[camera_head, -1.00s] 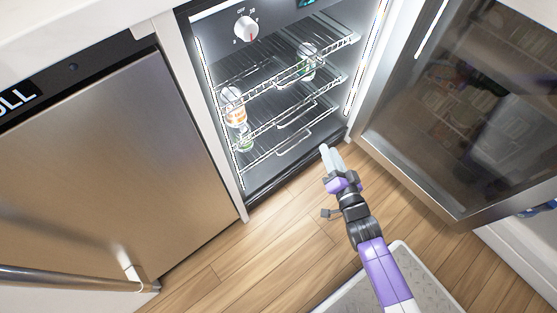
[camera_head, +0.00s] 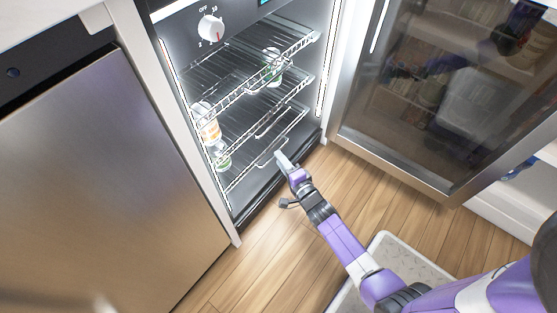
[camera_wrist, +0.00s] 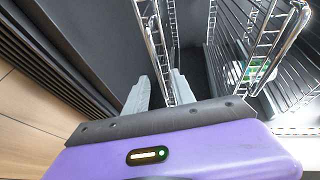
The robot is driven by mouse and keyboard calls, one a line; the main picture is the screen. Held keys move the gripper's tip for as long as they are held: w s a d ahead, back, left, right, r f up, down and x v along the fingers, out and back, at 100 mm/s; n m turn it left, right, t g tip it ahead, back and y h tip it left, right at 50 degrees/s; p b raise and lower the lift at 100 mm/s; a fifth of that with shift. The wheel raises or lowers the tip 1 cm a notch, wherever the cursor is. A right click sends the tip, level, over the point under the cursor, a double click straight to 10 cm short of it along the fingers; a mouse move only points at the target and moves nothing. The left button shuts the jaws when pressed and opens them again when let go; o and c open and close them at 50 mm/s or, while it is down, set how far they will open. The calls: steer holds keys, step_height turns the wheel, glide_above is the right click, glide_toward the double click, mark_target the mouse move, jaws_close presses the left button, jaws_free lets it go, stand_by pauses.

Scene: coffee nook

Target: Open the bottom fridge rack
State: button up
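The fridge is open, with several wire racks stacked inside. The bottom fridge rack (camera_head: 240,176) is low in the cabinet, pushed in, with a small loop handle (camera_head: 273,152) at its front. My gripper (camera_head: 281,158) is at the front of this rack, beside the handle. In the wrist view, the two grey fingers (camera_wrist: 160,86) are apart, with chrome rack wire (camera_wrist: 155,45) running between and just beyond them. I cannot tell whether they touch the wire. The fingers' far side and part of the handle are hidden.
The glass fridge door (camera_head: 430,110) stands open on the right. Bottles stand on the racks: orange-and-white (camera_head: 208,124), green-labelled (camera_head: 272,68) and a small one (camera_head: 222,157). A steel appliance front (camera_head: 100,180) is on the left. Wooden floor (camera_head: 270,250) in front is free, beside a grey mat (camera_head: 400,255).

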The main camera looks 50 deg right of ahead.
steer(key=shift+x, duration=1)
steer(key=shift+c, duration=0.2)
jaws_close()
steer(key=shift+f, duration=0.1)
stand_by(0.5)
